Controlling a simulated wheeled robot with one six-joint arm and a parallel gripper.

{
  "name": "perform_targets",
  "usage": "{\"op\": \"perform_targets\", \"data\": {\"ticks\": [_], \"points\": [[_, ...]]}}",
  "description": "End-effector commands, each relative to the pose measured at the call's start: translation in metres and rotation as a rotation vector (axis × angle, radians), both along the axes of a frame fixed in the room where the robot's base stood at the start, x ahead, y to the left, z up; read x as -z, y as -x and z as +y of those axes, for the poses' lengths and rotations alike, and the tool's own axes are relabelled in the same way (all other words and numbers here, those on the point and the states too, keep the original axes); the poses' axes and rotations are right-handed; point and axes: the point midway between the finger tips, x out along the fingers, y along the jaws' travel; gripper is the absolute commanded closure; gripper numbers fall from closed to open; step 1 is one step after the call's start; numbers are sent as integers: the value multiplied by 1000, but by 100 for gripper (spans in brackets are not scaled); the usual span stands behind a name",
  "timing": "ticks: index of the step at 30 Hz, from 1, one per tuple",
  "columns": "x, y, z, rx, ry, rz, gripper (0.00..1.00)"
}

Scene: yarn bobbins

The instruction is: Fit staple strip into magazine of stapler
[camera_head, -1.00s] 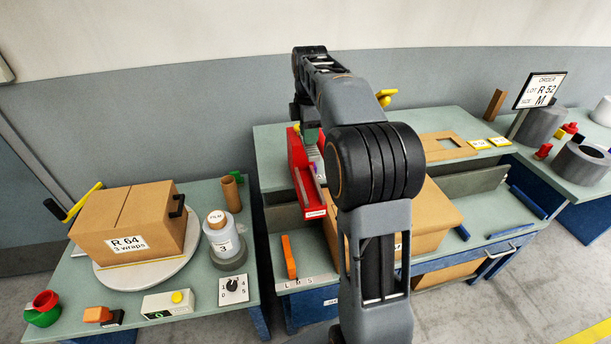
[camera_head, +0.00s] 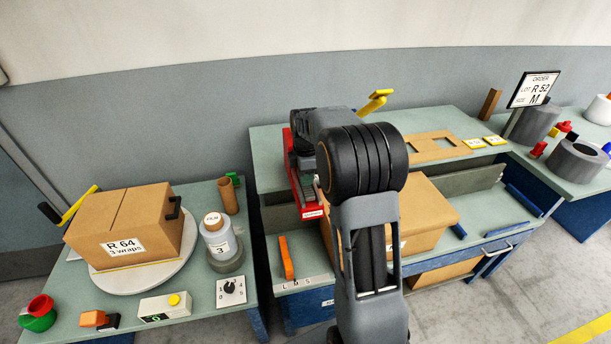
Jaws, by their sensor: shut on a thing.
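The red stapler (camera_head: 311,212) stands on the left part of the middle bench, its long open channel running from the back toward the front edge. My gripper (camera_head: 304,168) is down at the channel, a dark shape partly covered by my own arm. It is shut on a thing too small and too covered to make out. I cannot pick out the staple strip, nor tell whether anything touches the channel floor. My elbow and forearm hide the right side of the stapler.
A yellow handle (camera_head: 374,103) sticks up behind my arm. A cardboard box (camera_head: 428,215) stands right of the stapler, and an orange piece (camera_head: 286,258) stands in front. A cardboard sheet with cutouts (camera_head: 438,146) lies at the back. A carton (camera_head: 128,225) sits on the left bench's turntable.

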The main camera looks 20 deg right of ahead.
Motion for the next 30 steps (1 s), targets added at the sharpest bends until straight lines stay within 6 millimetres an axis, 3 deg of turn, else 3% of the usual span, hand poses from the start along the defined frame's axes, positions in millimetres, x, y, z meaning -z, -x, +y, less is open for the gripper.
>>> {"op": "perform_targets", "data": {"ticks": [14, 15, 21, 30], "points": [[7, 0, 0, 0, 0, -2, 96], [6, 0, 0, 0, 0, -2, 70], [5, 0, 0, 0, 0, -2, 50], [3, 0, 0, 0, 0, -2, 48]]}}
